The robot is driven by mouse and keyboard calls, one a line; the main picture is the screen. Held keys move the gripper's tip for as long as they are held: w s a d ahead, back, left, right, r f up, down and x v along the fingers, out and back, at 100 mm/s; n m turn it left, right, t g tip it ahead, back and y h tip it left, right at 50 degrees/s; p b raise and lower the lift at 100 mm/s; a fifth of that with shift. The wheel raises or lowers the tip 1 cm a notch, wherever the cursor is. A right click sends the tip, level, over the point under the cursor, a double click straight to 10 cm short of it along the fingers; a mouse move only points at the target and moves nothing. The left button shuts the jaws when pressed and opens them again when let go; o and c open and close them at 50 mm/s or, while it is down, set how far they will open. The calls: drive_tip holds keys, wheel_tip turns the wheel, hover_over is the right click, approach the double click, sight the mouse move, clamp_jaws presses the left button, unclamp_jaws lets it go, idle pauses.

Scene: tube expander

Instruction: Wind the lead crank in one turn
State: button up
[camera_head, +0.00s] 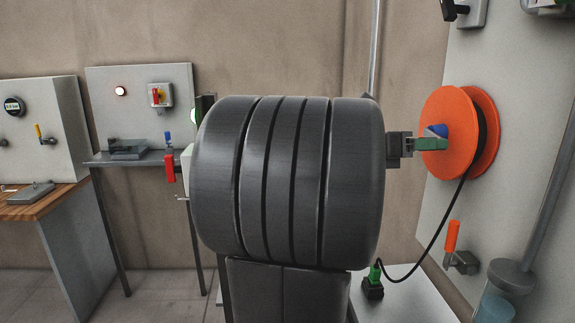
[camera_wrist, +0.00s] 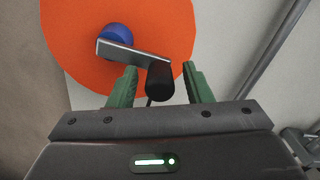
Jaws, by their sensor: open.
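The orange lead reel (camera_head: 447,101) stands on the grey panel at the right, with a black lead on it. In the wrist view the reel's face (camera_wrist: 72,42) fills the upper left. Its blue hub (camera_wrist: 117,34) carries a grey metal crank arm (camera_wrist: 135,52) that slants down right to a black handle (camera_wrist: 160,82). My gripper (camera_wrist: 160,72) is open, with one green finger on each side of the handle and gaps showing. In the head view my gripper (camera_head: 432,143) is in front of the reel's face and hides the handle.
The black lead (camera_head: 437,237) hangs from the reel to a green plug (camera_head: 375,272) on a dark block. An orange lever (camera_head: 452,237) sticks up from the panel below the reel. A grey pipe (camera_wrist: 270,60) runs at the right. Benches (camera_head: 132,156) stand at the left.

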drive_tip(key=a+p, duration=0.2)
drive_tip(key=a, duration=0.5)
drive_tip(key=shift+s, duration=0.25)
drive_tip(key=shift+d, duration=0.1)
drive_tip(key=shift+w+d+b, duration=0.15)
drive_tip(key=shift+d+b, duration=0.4)
drive_tip(key=shift+d, duration=1.2)
drive_tip(key=shift+w+d+b, duration=0.15)
drive_tip(key=shift+d+b, duration=0.4)
drive_tip(key=shift+d, duration=1.2)
drive_tip(key=shift+f, duration=0.1)
